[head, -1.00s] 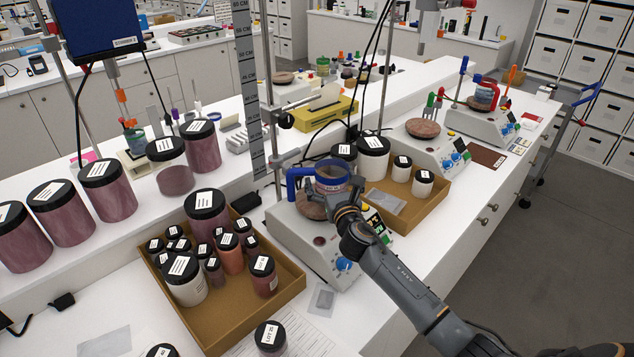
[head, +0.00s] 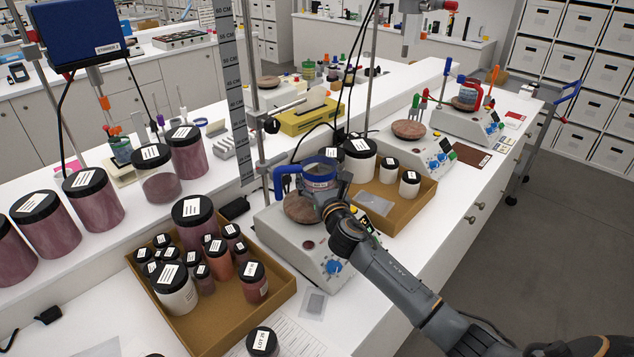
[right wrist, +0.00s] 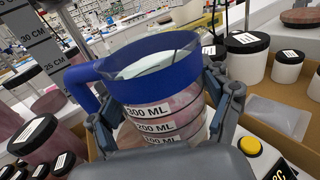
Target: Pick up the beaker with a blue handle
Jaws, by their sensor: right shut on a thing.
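The beaker (head: 320,176) is clear glass with a blue rim band and a blue handle (head: 281,181) on its left. My right gripper (head: 331,193) is shut on the beaker, above the round brown top (head: 301,207) of the nearest hot plate. In the right wrist view the beaker (right wrist: 160,100) stands upright between the fingers, with volume marks on its wall and its blue handle (right wrist: 80,85) clear of them. The fingers hide part of its lower wall, and its base is hidden. My left gripper is not in view.
A cardboard tray of pigment jars (head: 215,325) is left of the hot plate; another tray (head: 412,213) with white jars is close on the right. A ruler stand (head: 233,90) and cables rise behind. More hot plates stand further right.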

